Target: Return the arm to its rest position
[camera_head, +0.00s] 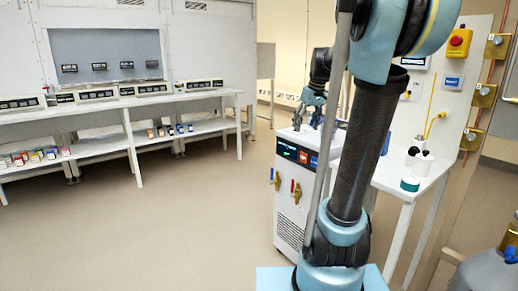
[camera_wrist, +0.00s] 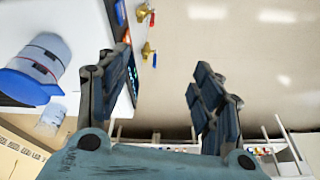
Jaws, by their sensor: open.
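My arm rises in the right half of the head view, bent at the elbow. My gripper (camera_head: 314,103) is partly hidden behind the arm there, above or near the white cabinet unit (camera_head: 289,205); the exact gap is unclear. In the wrist view my gripper (camera_wrist: 160,80) has its two dark fingers spread wide, with only floor showing between them. Nothing is held. A white container with a blue base (camera_wrist: 40,70) is left of the fingers, apart from them.
A grey-blue vessel (camera_head: 488,270) stands at lower right. A long bench (camera_head: 75,113) with instruments and small boxes lines the left wall. The floor (camera_head: 190,220) between is clear.

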